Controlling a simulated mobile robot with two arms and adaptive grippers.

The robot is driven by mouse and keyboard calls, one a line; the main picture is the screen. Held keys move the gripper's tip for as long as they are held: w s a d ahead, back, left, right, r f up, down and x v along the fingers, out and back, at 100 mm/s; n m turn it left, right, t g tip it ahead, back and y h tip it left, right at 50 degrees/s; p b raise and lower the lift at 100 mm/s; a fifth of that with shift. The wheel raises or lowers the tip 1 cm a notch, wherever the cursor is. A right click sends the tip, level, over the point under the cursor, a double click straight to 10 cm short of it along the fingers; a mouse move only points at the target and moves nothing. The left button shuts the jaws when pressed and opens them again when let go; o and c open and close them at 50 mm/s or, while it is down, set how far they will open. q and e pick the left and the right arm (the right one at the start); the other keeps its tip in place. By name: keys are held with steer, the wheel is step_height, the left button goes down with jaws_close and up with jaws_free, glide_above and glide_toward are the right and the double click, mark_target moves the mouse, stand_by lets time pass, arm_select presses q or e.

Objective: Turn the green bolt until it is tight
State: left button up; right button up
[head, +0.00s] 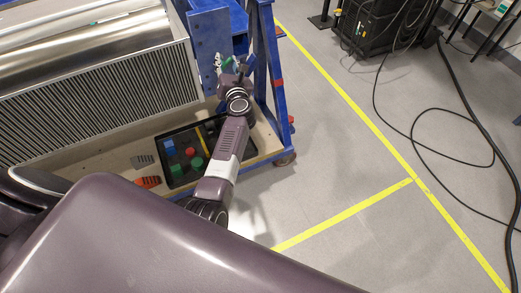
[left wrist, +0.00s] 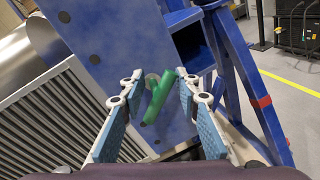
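The green bolt (left wrist: 158,98) shows in the left wrist view as a tilted green bar in front of the blue panel (left wrist: 118,45). A pale round spot lies behind its upper part. My left gripper (left wrist: 158,79) is open, with one finger on each side of the bolt. Gaps show between the bolt and both fingers, and I see no clear contact. In the head view my left gripper (head: 236,66) is at the blue panel (head: 208,45), and the bolt there is small and partly hidden. My right gripper is in neither view.
A black tray (head: 163,151) with blue, red and green pieces lies on the wooden base, beside a ribbed grey unit (head: 100,100). Blue frame legs (head: 267,75) stand right of the gripper. Yellow tape (head: 345,213) and loose black cables (head: 415,140) lie on the floor.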

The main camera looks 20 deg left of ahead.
arm_select(q)
steer(key=n+b, duration=0.2)
steer(key=b, duration=0.1)
steer(key=n+b, duration=0.1)
steer(key=n, duration=0.1)
steer(key=shift+s+a+f+t, duration=0.2)
steer(key=shift+s+a+t, duration=0.1)
steer(key=shift+t, duration=0.1)
steer(key=p+v, duration=0.1)
steer(key=v, duration=0.7)
steer(key=s+d+f+m+h+b, duration=0.1)
steer(key=d+f+m+h, duration=0.2)
steer(key=d+f+m, duration=0.3)
steer(key=s+d+f+m+h, duration=0.2)
steer(key=d+f+m+h, duration=0.2)
steer(key=f+m, duration=1)
step_height(320, 180, down, 4)
steer(key=d, duration=0.3)
steer(key=shift+s+f+h+b, duration=0.15)
steer(key=shift+s+h+b, duration=0.1)
steer(key=shift+h+b, duration=0.1)
